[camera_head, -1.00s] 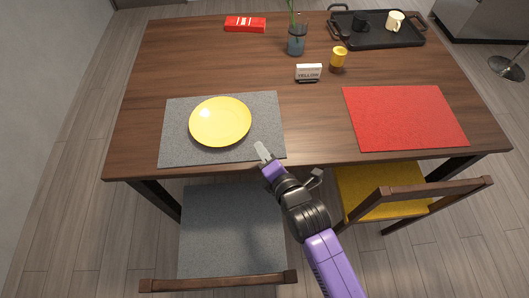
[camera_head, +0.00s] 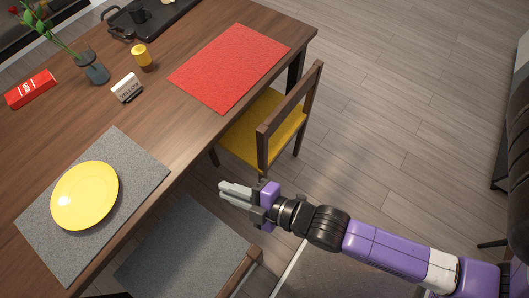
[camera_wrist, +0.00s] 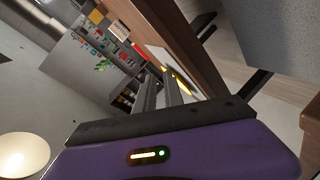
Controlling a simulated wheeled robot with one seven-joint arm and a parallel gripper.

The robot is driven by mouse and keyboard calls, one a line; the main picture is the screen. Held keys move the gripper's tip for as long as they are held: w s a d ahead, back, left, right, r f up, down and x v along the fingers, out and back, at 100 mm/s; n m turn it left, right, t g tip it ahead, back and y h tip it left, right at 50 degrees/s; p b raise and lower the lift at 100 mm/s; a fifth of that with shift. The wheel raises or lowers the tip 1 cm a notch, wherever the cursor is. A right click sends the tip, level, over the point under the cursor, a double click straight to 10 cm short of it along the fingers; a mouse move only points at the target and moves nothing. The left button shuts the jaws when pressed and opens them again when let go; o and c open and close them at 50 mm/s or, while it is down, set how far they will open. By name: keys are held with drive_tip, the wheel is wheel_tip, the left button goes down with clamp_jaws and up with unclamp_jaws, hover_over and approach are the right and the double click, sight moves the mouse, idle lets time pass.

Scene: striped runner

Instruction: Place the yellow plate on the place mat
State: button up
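The yellow plate (camera_head: 85,195) lies flat on the grey place mat (camera_head: 120,160) at the left of the head view, wholly within the mat's edges. A second, red place mat (camera_head: 229,68) lies bare farther along the table. My gripper (camera_head: 222,194) is clear of the table's front edge, to the right of the plate and apart from it. Its two grey fingers are a little apart with nothing between them. In the wrist view the fingers (camera_wrist: 158,95) show a gap, with a thin yellow edge, probably the plate, beyond them.
A grey chair (camera_head: 188,250) and a yellow-seated chair (camera_head: 263,130) flank my gripper.

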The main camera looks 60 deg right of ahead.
drive_tip(key=s+d+r+m+h, duration=0.1)
drive_tip(key=s+d+r+m, duration=0.1)
drive_tip(key=s+r+m, duration=0.4)
drive_tip(key=s+d+r+m+h, duration=0.1)
drive_tip(key=s+d+r+m, duration=0.2)
drive_tip(key=s+r+m, duration=0.3)
drive_tip(key=s+m, duration=0.1)
drive_tip(key=s, duration=0.3)
drive_tip(key=shift+r+m+t, duration=0.25)
drive_tip(key=shift+m+t, duration=0.05)
